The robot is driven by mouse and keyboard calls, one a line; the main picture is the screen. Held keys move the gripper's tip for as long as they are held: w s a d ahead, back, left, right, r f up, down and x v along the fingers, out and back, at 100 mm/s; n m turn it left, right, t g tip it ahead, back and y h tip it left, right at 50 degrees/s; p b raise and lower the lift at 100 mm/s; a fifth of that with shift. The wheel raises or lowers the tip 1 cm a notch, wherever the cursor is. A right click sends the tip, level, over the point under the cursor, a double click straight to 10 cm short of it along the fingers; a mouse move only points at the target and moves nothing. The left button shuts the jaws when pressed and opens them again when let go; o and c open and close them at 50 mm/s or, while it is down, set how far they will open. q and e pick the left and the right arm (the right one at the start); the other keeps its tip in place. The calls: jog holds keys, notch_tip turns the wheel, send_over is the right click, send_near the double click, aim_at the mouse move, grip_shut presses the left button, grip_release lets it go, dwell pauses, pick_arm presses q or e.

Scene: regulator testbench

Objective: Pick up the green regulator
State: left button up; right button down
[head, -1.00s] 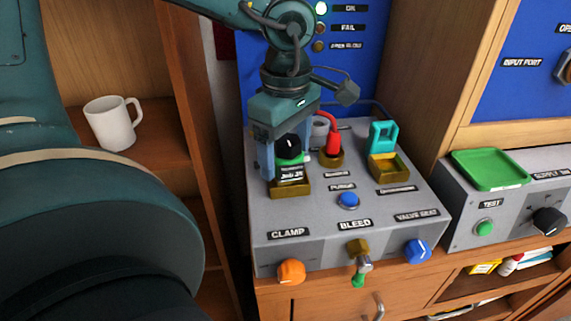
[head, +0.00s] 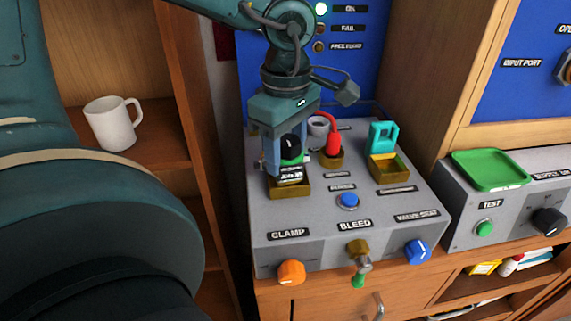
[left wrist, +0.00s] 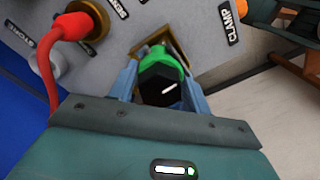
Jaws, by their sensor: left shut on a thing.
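The green regulator (head: 291,156) has a black knob on top and a dark labelled body. In the left wrist view the regulator's green collar and black knob (left wrist: 161,84) show between the fingers, with the brass socket (left wrist: 178,52) just beyond. Whether its base is clear of the socket cannot be told. My right gripper is in neither view.
A red hose (head: 333,137) on a brass fitting stands close to the right of the gripper. The bench front carries an orange knob (head: 291,272) and a blue knob (head: 417,251). A white mug (head: 112,124) is on the left shelf.

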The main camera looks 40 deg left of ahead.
pick_arm(q)
jog(key=shift+r, duration=0.15)
